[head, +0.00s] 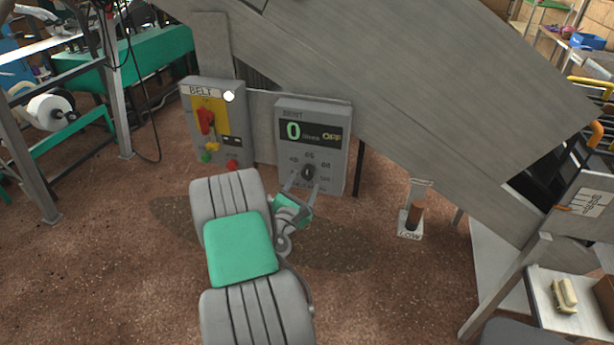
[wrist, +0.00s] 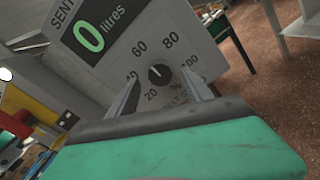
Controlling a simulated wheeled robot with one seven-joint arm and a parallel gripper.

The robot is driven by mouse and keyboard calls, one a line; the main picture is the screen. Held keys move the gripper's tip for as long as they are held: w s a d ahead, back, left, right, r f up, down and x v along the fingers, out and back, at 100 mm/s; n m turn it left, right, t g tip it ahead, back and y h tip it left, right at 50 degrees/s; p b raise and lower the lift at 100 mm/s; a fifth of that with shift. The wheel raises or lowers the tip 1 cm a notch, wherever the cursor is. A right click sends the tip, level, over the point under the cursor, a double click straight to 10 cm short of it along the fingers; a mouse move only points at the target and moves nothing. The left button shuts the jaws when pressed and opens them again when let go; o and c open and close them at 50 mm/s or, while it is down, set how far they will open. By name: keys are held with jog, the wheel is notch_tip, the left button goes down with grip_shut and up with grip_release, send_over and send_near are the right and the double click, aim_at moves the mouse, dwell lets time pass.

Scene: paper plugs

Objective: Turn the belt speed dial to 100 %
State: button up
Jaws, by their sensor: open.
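The dial (head: 308,172) is a dark round knob low on a grey box marked SENT (head: 338,158). In the wrist view the dial (wrist: 158,75) has numbers from 20 to 100 around it, with 100 at the right. A small light mark shows on the knob's upper left, toward the 40 to 60 side; its exact setting is too small to read. My gripper (head: 301,184) is open in front of the dial. Its fingers (wrist: 162,84) stand on either side of the knob in the wrist view; I cannot tell whether they touch it.
The box's display (head: 312,132) reads 0 litres and OFF. A BELT control box (head: 229,125) with a red switch stands to the left. A sloped grey chute (head: 400,80) hangs above. A lever labelled LOW (head: 412,218) stands right, with open floor between.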

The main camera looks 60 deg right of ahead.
aim_at(308, 174)
jog(key=d, duration=0.3)
jog(key=d+p, duration=0.1)
jog(key=shift+w+d, duration=0.4)
jog(key=shift+c, duration=0.4)
grip_shut()
